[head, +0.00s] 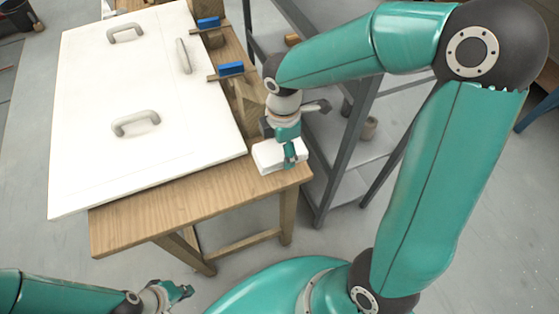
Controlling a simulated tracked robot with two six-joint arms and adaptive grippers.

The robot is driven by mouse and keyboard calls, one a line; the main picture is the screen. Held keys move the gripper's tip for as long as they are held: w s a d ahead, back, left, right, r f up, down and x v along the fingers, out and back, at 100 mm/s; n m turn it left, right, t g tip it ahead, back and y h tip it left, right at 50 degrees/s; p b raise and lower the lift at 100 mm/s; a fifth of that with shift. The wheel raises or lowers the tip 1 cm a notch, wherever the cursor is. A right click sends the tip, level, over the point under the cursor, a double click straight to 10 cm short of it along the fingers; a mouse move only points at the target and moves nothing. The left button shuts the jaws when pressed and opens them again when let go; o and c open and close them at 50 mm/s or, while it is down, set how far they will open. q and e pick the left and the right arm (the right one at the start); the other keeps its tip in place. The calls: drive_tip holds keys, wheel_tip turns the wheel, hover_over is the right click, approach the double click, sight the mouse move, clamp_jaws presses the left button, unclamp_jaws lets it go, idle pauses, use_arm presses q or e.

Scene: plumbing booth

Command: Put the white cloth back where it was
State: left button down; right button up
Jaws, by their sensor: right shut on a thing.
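The white cloth (268,157) is a small folded white block at the right front corner of the wooden table (185,207). My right gripper (290,150) points down at it from above and is shut on it. The cloth is at or just above the table top; I cannot tell whether it touches the wood. Part of it is hidden behind the gripper fingers. My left gripper (180,291) is low at the bottom of the head view, away from the table and the cloth. Its fingers are too small to tell whether they are open.
A large white panel (105,85) with several grey handles covers most of the table. A grey metal shelf (345,150) stands right of the table, holding a small pot (369,127). The table's front strip is bare.

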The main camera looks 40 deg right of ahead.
sight(282, 160)
drive_tip(key=shift+f+b, duration=0.35)
drive_tip(key=shift+f, duration=2.15)
drive_tip(key=shift+f, duration=0.15)
drive_tip(key=o, duration=1)
drive_tip(key=shift+r, duration=0.25)
wheel_tip(282, 160, up, 12)
drive_tip(key=shift+f+p, duration=0.1)
drive_tip(key=shift+p, duration=0.8)
